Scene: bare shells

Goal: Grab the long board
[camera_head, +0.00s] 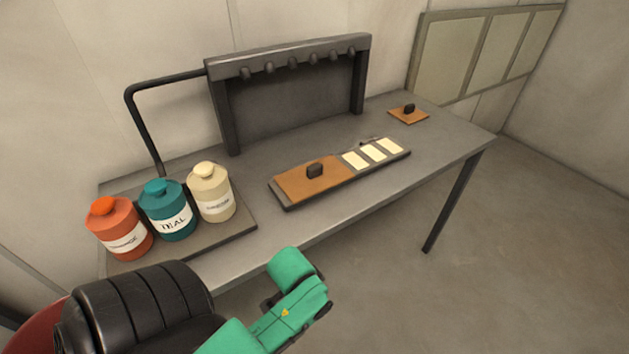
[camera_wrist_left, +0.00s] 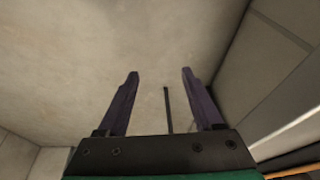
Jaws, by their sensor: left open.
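A long brown board (camera_head: 305,184) with a dark knob lies on the left part of a dark flat tray (camera_head: 287,205) on the table. A smaller brown board (camera_head: 408,115), also with a dark knob, lies at the table's far right end. My left arm's green end is in front of the table's near edge, apart from both boards; its fingers cannot be made out there. In the left wrist view my left gripper (camera_wrist_left: 160,74) is open and empty, its two dark fingers spread against a plain pale surface. My right gripper is in neither view.
Several cream cards (camera_head: 374,153) lie in a row right of the long board. Orange (camera_head: 117,229), teal (camera_head: 168,210) and cream (camera_head: 213,191) jars stand on a dark tray at the left. A dark rack with pegs (camera_head: 289,59) stands behind. Bare tabletop lies around the boards.

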